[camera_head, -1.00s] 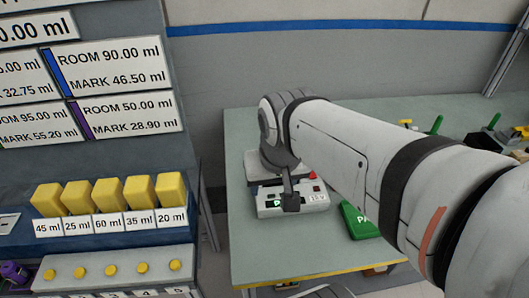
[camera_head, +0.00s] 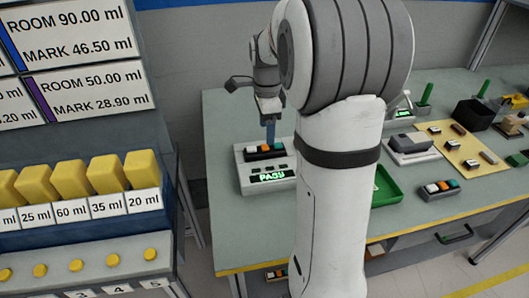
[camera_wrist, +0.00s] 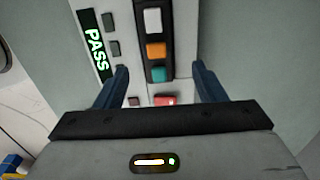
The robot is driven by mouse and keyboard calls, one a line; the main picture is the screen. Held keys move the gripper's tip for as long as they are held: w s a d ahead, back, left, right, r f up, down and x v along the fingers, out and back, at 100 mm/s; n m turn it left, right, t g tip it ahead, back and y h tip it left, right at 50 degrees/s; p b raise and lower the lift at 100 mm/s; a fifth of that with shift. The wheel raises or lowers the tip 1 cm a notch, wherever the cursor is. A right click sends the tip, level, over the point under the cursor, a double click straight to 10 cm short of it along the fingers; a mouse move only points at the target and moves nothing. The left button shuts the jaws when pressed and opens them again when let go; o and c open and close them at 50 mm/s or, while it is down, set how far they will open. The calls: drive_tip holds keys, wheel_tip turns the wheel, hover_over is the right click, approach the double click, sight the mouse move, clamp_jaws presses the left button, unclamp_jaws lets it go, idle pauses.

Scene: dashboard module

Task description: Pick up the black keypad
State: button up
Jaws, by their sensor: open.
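A black keypad (camera_head: 265,151) with white, orange and teal buttons sits on a pale grey tester (camera_head: 268,180). The tester's display reads PASS in green. In the wrist view the keypad (camera_wrist: 155,45) lies ahead between the lines of my two blue fingers. My gripper (camera_head: 270,132) points down just over the keypad in the head view. Its fingers (camera_wrist: 162,82) are open and spread to either side, with nothing held. I cannot tell the exact height above the keypad. The keypad's far end is cut off in the wrist view.
A second, similar keypad (camera_head: 440,188) lies on the table to the right. A green tray (camera_head: 384,186) is partly hidden behind my arm. A yellow mat (camera_head: 460,147) holds several small parts. A panel with yellow blocks (camera_head: 70,180) stands at left.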

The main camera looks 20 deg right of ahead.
sight(265, 146)
drive_tip(key=f, duration=0.5)
drive_tip(key=shift+s+a+f, duration=0.15)
drive_tip(key=shift+a+f, duration=0.2)
drive_tip(key=c, duration=1.1)
drive_tip(key=shift+r, duration=0.1)
drive_tip(key=shift+c, duration=0.2)
